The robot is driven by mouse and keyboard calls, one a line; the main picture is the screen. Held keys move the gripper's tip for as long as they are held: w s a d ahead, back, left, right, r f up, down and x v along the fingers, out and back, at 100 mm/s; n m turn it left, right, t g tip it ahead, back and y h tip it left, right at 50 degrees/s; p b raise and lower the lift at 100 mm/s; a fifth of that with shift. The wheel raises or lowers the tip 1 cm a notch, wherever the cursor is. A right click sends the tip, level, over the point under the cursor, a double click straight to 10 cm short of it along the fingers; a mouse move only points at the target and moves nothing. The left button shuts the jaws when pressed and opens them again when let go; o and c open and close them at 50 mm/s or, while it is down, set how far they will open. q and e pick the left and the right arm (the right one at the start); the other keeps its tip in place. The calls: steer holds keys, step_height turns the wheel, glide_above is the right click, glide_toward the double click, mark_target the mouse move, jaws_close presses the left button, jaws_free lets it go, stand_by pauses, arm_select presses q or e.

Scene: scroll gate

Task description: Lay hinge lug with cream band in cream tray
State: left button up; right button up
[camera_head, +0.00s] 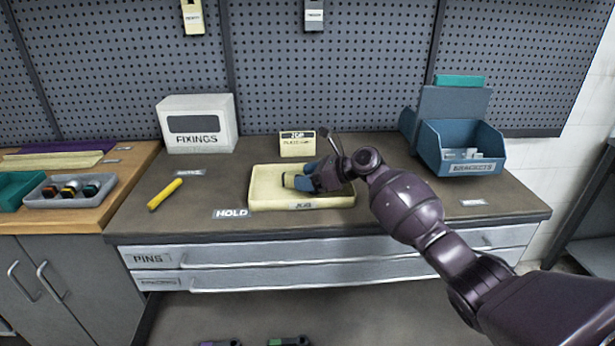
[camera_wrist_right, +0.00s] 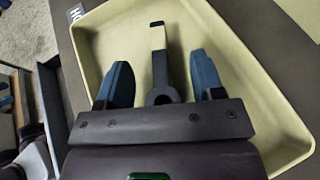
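The hinge lug (camera_wrist_right: 158,68) is a dark grey bar with a ring at its near end and a pale band near its far tip. It lies within the outline of the cream tray (camera_wrist_right: 265,85), which also shows on the bench in the head view (camera_head: 262,204). My right gripper (camera_wrist_right: 160,58) is over the tray, with its blue fingers open on either side of the lug and a gap on both sides. In the head view the right gripper (camera_head: 303,180) hides most of the lug. My left gripper is not in view.
A yellow marker (camera_head: 165,194) lies left of the tray, near a HOLD label (camera_head: 232,213). A blue bin (camera_head: 458,150) is at the right. A grey tray (camera_head: 72,190) of parts is far left.

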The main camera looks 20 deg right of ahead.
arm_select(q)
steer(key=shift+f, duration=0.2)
arm_select(e)
steer(key=p+v, duration=0.1)
steer(key=v, duration=0.5)
steer(key=shift+w+r+p, duration=0.1)
steer(key=shift+r+p, duration=0.1)
steer(key=shift+p, duration=0.1)
steer(key=p+v, duration=0.1)
steer(key=v, duration=0.4)
steer(key=shift+s+d, duration=0.2)
steer(key=shift+s, duration=0.05)
steer(key=shift+s+d, duration=0.1)
steer(key=shift+d, duration=0.1)
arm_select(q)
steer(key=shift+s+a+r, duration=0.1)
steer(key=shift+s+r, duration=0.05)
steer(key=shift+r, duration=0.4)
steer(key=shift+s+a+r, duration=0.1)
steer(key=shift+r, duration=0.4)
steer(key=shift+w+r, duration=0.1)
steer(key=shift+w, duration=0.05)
arm_select(e)
steer(key=shift+a, duration=0.15)
